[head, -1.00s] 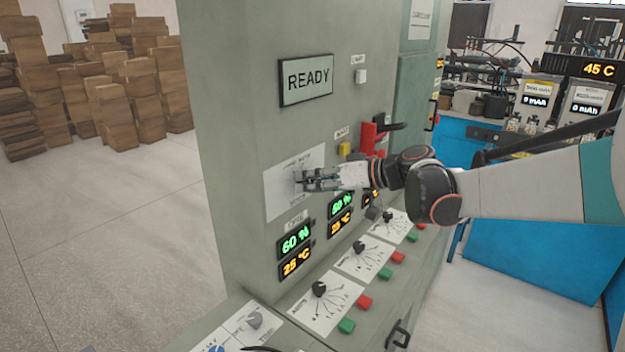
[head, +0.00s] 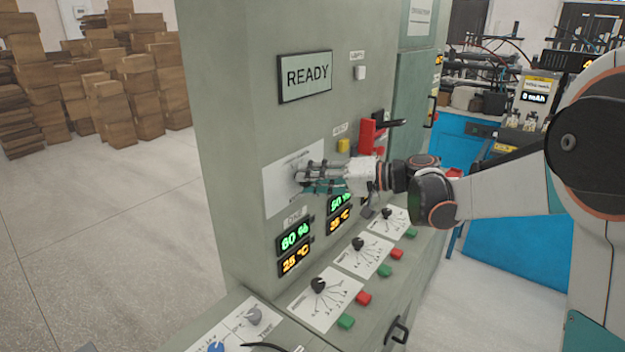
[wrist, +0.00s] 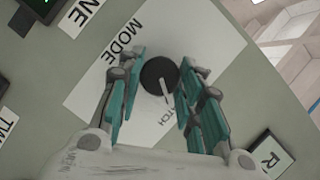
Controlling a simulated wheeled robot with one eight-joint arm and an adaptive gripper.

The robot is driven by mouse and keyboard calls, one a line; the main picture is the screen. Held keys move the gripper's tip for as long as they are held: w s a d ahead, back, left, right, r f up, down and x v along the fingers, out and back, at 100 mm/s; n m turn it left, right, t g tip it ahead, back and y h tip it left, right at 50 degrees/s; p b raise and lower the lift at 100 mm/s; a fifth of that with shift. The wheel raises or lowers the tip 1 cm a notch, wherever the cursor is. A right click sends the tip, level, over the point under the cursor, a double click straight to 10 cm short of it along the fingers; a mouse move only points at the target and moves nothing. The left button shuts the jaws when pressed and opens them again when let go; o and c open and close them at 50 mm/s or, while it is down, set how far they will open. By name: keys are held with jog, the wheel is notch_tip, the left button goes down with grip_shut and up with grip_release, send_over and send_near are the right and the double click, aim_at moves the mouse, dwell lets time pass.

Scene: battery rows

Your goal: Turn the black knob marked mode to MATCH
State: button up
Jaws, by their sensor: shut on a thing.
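The black knob (wrist: 159,76) is on a white plate (wrist: 85,92) marked MODE on the grey cabinet's face. In the wrist view its white pointer line points down and slightly right, toward a label of which only "TCH" shows. My gripper (wrist: 161,71) has its teal-padded fingers on both sides of the knob and is shut on it. In the head view my gripper (head: 299,180) reaches the plate (head: 282,192) from the right, and its fingers hide the knob.
Above is a READY display (head: 305,77). A red lever handle (head: 367,136) and a yellow button (head: 343,146) are close to my wrist. Below are lit readouts (head: 295,236) and a sloped panel with small knobs (head: 318,285) and buttons. Stacked boxes (head: 130,90) stand far left.

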dwell(0.4)
jog(key=o, duration=1.1)
jog(key=shift+c, duration=0.2)
jog(key=v, duration=1.2)
